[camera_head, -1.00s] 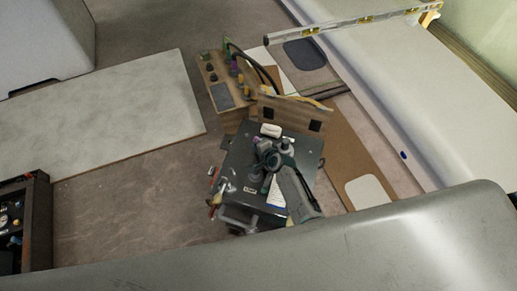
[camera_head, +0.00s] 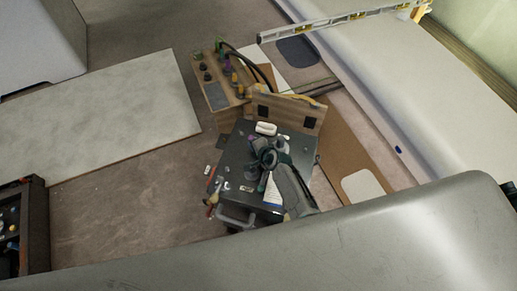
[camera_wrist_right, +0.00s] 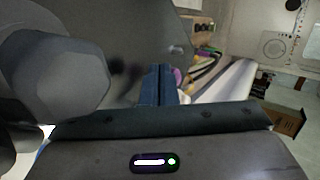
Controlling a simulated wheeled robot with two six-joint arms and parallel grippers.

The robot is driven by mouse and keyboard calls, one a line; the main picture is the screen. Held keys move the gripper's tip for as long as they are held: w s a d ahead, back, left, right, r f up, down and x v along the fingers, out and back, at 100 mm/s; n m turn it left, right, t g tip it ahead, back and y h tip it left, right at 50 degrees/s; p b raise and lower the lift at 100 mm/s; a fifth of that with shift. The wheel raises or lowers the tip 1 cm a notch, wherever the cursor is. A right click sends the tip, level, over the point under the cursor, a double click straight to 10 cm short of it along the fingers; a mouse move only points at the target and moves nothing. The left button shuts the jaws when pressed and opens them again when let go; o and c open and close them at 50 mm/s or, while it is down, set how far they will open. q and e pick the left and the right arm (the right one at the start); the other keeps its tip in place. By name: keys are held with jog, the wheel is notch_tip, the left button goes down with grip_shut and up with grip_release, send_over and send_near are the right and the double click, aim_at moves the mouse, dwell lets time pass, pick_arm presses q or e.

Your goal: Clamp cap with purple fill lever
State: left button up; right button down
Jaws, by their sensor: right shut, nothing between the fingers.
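In the head view, small caps and levers, purple among them, stand on the wooden fill panel (camera_head: 239,99) behind the dark box. A purple piece (camera_head: 228,66) shows there. The wrist view shows a purple piece (camera_wrist_right: 178,76) just right of my right gripper's tips; I cannot tell whether they touch. My right gripper (camera_wrist_right: 158,85) is shut and empty. In the head view my grey and teal right arm reaches over the dark box, with the gripper (camera_head: 262,160) small and its fingers unclear. My left gripper is not in view. I cannot make out the clamp cap.
The dark box (camera_head: 236,157) carries a white item (camera_head: 266,128) and labels. Black hoses (camera_head: 262,68) arch behind the panel. A large grey curved surface (camera_head: 300,245) fills the front. A pale board (camera_head: 120,115) lies left, and a level (camera_head: 340,20) lies at the back.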

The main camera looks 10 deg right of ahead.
jog(key=v, duration=1)
dwell(0.3)
jog(key=s+d+r+n+g+h, duration=0.2)
jog(key=s+d+r+n, duration=0.3)
jog(key=s, duration=0.4)
jog(key=s+d+r+n+g+h, duration=0.1)
jog(key=s+d+r+n+g, duration=0.1)
jog(key=s+d+r+n, duration=0.45)
jog(key=s+d+r+n+g+h, duration=0.25)
jog(key=s+r, duration=0.25)
jog(key=s, duration=0.6)
notch_tip(320, 180, down, 33)
jog(key=d+g, duration=0.1)
jog(key=d, duration=0.1)
jog(key=s+d+f+g, duration=0.1)
jog(key=s+f, duration=1.6)
jog(key=s, duration=0.1)
jog(key=shift+s+f+y+b, duration=0.2)
jog(key=shift+s+y+b, duration=0.1)
jog(key=shift+y, duration=0.15)
